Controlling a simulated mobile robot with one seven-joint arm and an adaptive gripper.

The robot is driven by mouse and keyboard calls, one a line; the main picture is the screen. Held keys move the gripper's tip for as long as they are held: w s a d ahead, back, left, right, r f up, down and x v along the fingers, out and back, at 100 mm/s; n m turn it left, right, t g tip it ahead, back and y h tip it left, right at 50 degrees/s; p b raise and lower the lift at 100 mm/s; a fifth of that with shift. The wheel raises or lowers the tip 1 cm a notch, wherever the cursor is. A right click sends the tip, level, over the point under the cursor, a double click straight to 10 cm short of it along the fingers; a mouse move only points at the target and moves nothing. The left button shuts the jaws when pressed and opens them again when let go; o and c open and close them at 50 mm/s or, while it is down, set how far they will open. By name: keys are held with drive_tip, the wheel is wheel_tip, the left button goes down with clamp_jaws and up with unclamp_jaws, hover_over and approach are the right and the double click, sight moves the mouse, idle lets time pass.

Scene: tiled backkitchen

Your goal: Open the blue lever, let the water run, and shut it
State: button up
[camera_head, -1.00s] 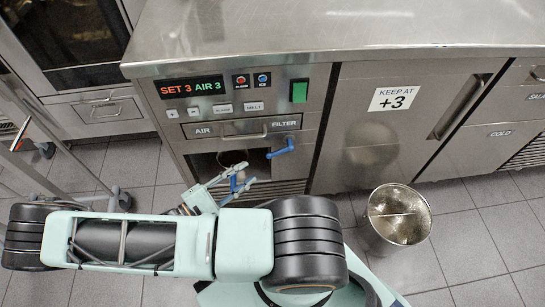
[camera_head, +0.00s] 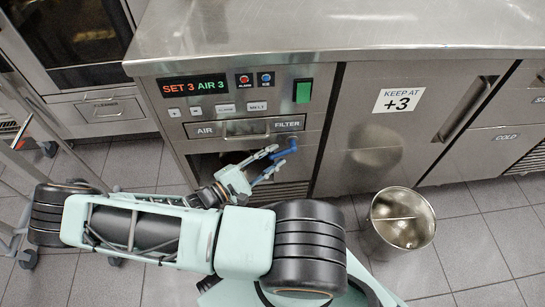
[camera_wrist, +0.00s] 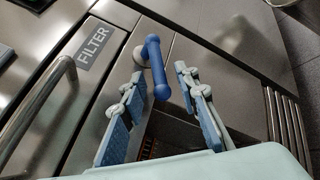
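The blue lever (camera_head: 284,149) sits on the steel cabinet front, just right below the panel marked AIR FILTER. It slants down to the left in the head view. My gripper (camera_head: 276,160) is in front of it, reaching in from the lower left. In the wrist view the blue lever (camera_wrist: 156,67) shows from its pivot to its rounded end, between the tips of my gripper (camera_wrist: 160,78). The fingers are spread, with gaps on both sides of the lever. No running water is visible.
A metal bucket (camera_head: 402,222) stands on the tiled floor at the right. The filter panel's bar handle (camera_wrist: 38,100) runs close left of my gripper. A dark opening (camera_head: 208,165) lies below the panel. The steel counter (camera_head: 340,30) overhangs above.

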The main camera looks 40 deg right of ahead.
clamp_jaws()
drive_tip(key=shift+a+r+y+p, duration=0.1)
drive_tip(key=shift+r+y+p, duration=0.35)
drive_tip(key=shift+p, duration=0.6)
wheel_tip(320, 180, up, 2)
drive_tip(key=m+y+p, duration=0.1)
drive_tip(key=p, duration=0.3)
drive_tip(key=m+y+p, duration=0.1)
drive_tip(key=y+p, duration=0.1)
drive_tip(key=p, duration=0.2)
drive_tip(key=shift+w+a+r+m+t+y, duration=0.1)
drive_tip(key=shift+r+m+t+y, duration=0.1)
drive_tip(key=shift+m+t+y, duration=0.1)
unclamp_jaws()
